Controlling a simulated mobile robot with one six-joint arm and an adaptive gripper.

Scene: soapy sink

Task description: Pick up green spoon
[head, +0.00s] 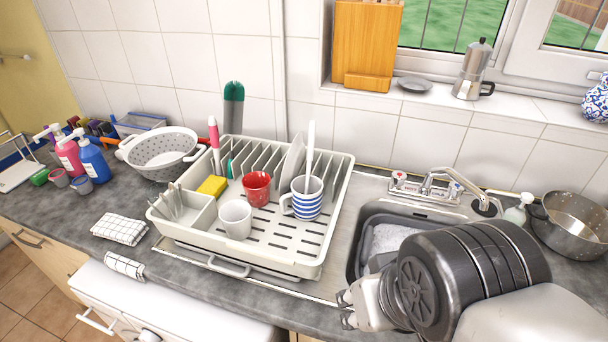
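I cannot clearly make out a green spoon. A tall teal-green and grey utensil (234,104) stands upright at the back of the white dish rack (292,262), against the tiled wall; I cannot tell what it is. The sink (357,250) holds whitish suds and is partly hidden by my arm, so anything lying deeper in it is out of sight. My gripper (346,309) is at the sink's front left edge, low in the picture, right of the rack's front. Its fingers are small and seen at an angle, so their opening is unclear. I see nothing held.
The rack holds a red mug (256,188), a white mug (235,219), a striped mug (308,199), a plate (292,162) and a yellow sponge (212,186). The faucet (440,184) rises behind the sink. A steel pot (572,226) stands right, a colander (160,153) left.

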